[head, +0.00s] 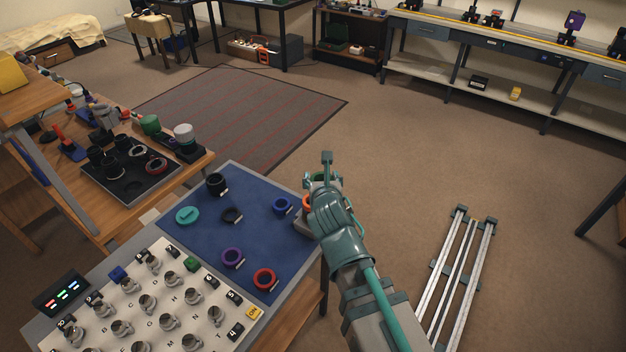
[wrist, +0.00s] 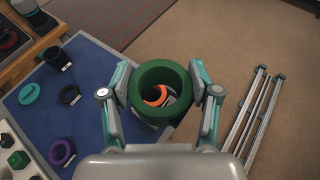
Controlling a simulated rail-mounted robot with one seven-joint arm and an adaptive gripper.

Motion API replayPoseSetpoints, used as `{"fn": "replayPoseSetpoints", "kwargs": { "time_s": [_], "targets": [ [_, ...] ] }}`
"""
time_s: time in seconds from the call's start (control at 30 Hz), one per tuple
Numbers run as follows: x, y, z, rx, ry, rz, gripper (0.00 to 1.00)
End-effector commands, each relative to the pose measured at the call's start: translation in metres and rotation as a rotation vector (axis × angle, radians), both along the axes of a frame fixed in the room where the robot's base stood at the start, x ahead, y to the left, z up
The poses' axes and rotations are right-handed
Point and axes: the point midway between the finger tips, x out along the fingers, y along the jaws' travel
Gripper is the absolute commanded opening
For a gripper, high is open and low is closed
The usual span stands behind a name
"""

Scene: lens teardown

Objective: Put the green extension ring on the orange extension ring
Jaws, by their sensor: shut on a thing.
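My gripper (head: 322,180) is shut on the green extension ring (wrist: 162,68), with one finger on each side of it in the wrist view. In the head view only a bit of the green ring (head: 319,176) shows past my gripper. The orange extension ring (head: 306,202) is at the right edge of the blue mat, mostly hidden by my gripper. In the wrist view the orange ring (wrist: 154,96) shows through the green ring's hole, looking smaller and lower. The green ring appears held above it, roughly in line; the exact gap cannot be told.
The blue mat (head: 200,238) holds a blue ring (head: 282,205), a purple ring (head: 232,258), a red ring (head: 264,279), black rings and a teal disc (head: 187,215). A white board (head: 150,325) with several metal parts lies in front.

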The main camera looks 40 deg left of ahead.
Motion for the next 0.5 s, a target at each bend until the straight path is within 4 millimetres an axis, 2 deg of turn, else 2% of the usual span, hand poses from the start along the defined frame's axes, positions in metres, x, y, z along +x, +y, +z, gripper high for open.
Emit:
{"fn": "replayPoseSetpoints", "kwargs": {
  "time_s": [0.03,0.2,0.3,0.5],
  "targets": [
    [0.009,0.015,-0.009,-0.004,0.002,0.001,0.22],
    [0.019,0.032,-0.038,-0.003,0.001,0.001,0.22],
    [0.023,0.039,-0.048,-0.003,0.000,0.001,0.22],
    [0.026,0.045,-0.057,-0.001,0.000,0.000,0.22]
  ]
}}
